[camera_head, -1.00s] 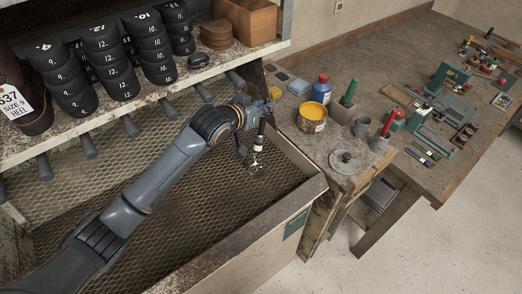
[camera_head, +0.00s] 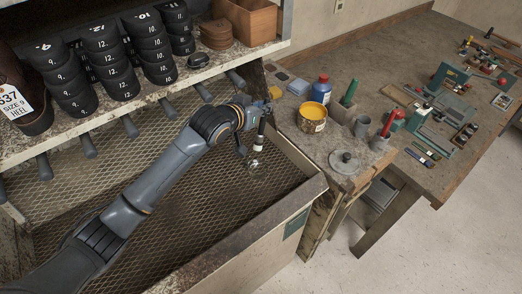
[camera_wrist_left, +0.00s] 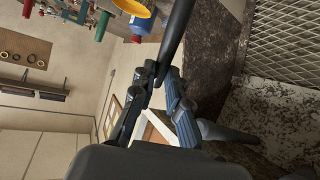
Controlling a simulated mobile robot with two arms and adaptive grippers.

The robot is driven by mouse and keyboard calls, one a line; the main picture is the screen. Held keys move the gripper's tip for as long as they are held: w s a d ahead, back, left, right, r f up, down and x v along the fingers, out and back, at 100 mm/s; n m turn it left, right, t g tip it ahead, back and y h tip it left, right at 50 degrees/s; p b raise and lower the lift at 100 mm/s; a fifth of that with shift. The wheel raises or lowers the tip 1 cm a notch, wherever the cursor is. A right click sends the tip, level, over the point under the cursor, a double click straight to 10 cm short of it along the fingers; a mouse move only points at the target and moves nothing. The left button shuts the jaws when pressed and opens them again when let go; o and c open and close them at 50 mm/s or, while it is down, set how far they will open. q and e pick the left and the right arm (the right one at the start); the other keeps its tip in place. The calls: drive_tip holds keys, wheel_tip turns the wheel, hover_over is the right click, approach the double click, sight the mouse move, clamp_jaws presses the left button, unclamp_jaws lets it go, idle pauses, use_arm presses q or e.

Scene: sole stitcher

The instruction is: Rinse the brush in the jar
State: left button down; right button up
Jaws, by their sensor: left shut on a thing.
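My left gripper (camera_head: 250,137) is above the mesh-lined bin in the head view. In the left wrist view its jaws (camera_wrist_left: 160,98) are shut on a dark, round rod (camera_wrist_left: 179,38), which looks like the brush handle. In the head view a pale piece (camera_head: 258,141) and a small, shiny, see-through shape (camera_head: 256,163) show below the gripper. I cannot tell whether they are part of the brush or something else. No jar can be told for certain. A yellow-rimmed pot (camera_head: 312,118) stands on the bench to the right. My right gripper is out of view.
The mesh-lined bin (camera_head: 290,205) lies below my left arm. A shelf with black heel stacks (camera_head: 110,60) overhangs at the upper left. On the bench stand a blue bottle with a red cap (camera_head: 321,89), grey cups (camera_head: 362,127) and a round grey lid (camera_head: 344,162).

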sight(262, 116)
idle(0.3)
use_arm(q)
wheel_tip(262, 116, up, 4)
drive_tip(key=p, duration=0.4)
drive_tip(key=shift+r, duration=0.1)
idle(0.6)
